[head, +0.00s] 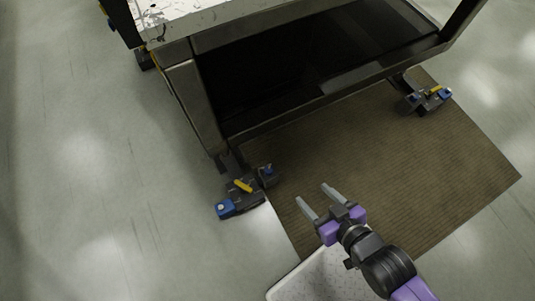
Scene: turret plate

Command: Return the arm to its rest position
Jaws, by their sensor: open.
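My gripper (315,199) is in the lower middle of the head view, at the end of my purple and black arm. Its two grey fingers are spread apart and point up and left in the picture. Nothing is between them. It shows above the brown ribbed mat (440,180), apart from the dark metal frame. The arm reaches in from the lower right edge.
A large dark metal frame (195,105) with a worn white top (190,18) fills the upper part. Blue, yellow and grey foot devices (240,197) and (428,98) stand at its lower corners. The grey floor (80,200) at left is clear.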

